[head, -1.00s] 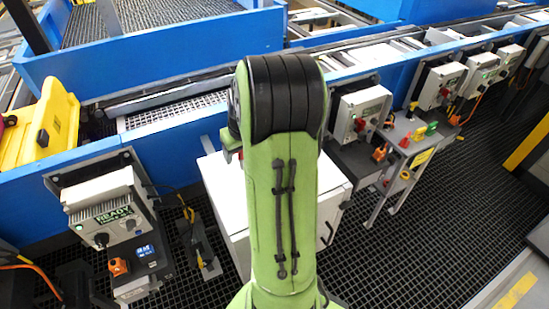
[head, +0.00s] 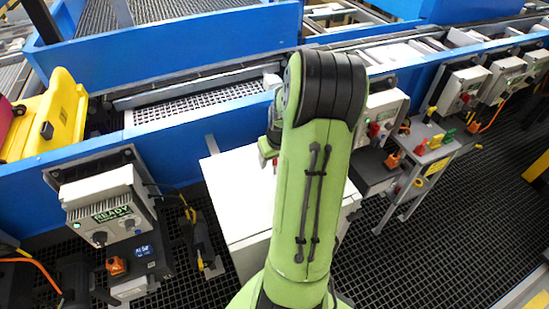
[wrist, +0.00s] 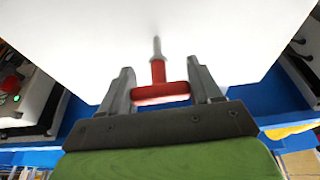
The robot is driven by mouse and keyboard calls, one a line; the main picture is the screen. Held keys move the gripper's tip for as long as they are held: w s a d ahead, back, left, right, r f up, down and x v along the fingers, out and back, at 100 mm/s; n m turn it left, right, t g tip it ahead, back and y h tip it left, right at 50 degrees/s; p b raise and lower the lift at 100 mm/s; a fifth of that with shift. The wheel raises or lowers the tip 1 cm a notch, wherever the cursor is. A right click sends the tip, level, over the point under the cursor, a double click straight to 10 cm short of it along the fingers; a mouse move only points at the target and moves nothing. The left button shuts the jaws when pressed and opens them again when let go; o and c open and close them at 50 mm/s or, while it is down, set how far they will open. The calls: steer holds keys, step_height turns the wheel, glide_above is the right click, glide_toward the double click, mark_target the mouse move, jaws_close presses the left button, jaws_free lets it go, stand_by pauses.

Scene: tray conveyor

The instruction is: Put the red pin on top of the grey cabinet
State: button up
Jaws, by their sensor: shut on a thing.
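My gripper (wrist: 161,82) is shut on the red pin (wrist: 158,73). The pin has a red crossbar between the fingers, a red shaft and a thin grey tip pointing away from my gripper. The white-looking top of the grey cabinet (wrist: 90,45) fills the wrist view behind the pin; I cannot tell whether the pin touches it. In the head view the cabinet (head: 235,185) stands in front of the blue conveyor, partly hidden by my green arm. My gripper's fingers are hidden there behind the arm.
A READY control box (head: 105,200) is left of the cabinet. A grey stand (head: 425,158) with small red, yellow and green items is at right. The blue conveyor side (head: 190,140) runs behind, with a yellow bin (head: 50,120) at left. The cabinet top's left part is clear.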

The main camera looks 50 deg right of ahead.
steer(key=shift+f, duration=0.15)
steer(key=o, duration=1.1)
steer(key=shift+c, duration=0.2)
steer(key=p+v, duration=0.1)
steer(key=v, duration=1.1)
steer(key=w+a+r+n+t, duration=0.1)
steer(key=a+r+n, duration=0.15)
steer(key=a, duration=0.75)
steer(key=w+a+r+n, duration=0.1)
steer(key=a+r, duration=0.3)
steer(key=a, duration=0.5)
steer(key=s+a+n+t+y, duration=0.1)
steer(key=s+a+n, duration=0.1)
steer(key=s+a, duration=0.6)
steer(key=shift+a+r+n+t+y, duration=0.3)
steer(key=shift+a+r+n+y, duration=0.1)
steer(key=shift+a, duration=0.75)
